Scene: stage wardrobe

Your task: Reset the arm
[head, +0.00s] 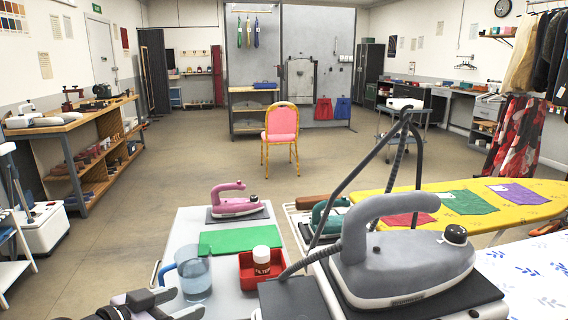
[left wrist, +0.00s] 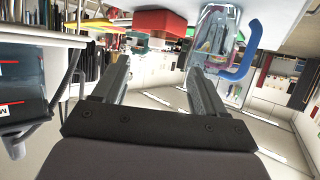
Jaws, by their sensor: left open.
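My left gripper (head: 150,299) shows at the bottom edge of the head view, low beside the front of the white table (head: 178,226). In the left wrist view its two fingers (left wrist: 155,82) are spread apart with nothing between them. A clear jug with a blue handle (head: 196,276) stands on the table just beyond and right of the gripper. The jug also shows in the left wrist view (left wrist: 213,35), past the right finger and apart from it. My right gripper shows in neither view.
A green mat (head: 241,238) and a pink iron (head: 234,203) lie behind. A large grey iron (head: 403,262) with a hose stands at right, before a yellow ironing board (head: 520,211).

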